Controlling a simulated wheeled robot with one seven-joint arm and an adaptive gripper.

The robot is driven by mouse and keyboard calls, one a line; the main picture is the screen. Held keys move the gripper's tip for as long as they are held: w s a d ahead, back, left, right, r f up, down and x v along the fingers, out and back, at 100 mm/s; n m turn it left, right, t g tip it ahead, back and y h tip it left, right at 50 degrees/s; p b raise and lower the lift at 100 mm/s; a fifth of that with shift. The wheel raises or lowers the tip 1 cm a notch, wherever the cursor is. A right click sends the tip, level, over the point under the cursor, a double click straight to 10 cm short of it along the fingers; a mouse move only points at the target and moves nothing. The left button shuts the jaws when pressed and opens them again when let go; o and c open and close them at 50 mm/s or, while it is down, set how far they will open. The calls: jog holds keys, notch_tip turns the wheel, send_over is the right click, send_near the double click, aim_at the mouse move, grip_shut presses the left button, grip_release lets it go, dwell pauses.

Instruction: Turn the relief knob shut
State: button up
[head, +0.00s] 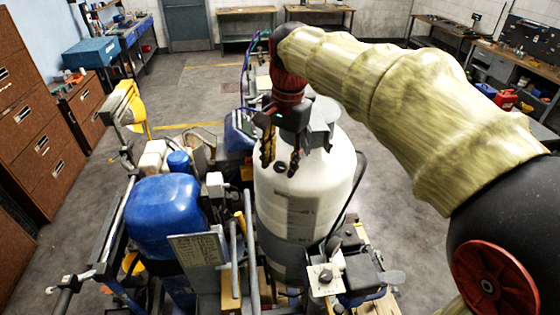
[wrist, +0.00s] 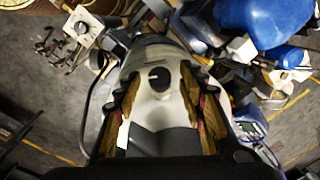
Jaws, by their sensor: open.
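A round black knob (wrist: 159,77) with a pale pointer mark sits on top of the white tank (wrist: 151,55). The mark points to the left in the wrist view. The knob also shows in the head view (head: 281,168) on the shoulder of the tank (head: 272,200). My gripper (head: 280,160) is open above the tank, pointing down. In the wrist view its fingers (wrist: 159,88) lie on either side of the knob, with gaps between. I cannot tell the height of the fingertips over the knob. No label shows which knob is the relief knob.
A second black knob (head: 326,276) sits on a pale plate at the machine's near right; it also shows in the wrist view (wrist: 82,28). A blue tank (head: 172,215) and metal rails stand left of the white tank. Open floor (head: 415,245) lies to the right.

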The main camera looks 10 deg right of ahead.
jog(key=shift+f, duration=0.25)
jog(key=shift+c, duration=0.5)
grip_shut()
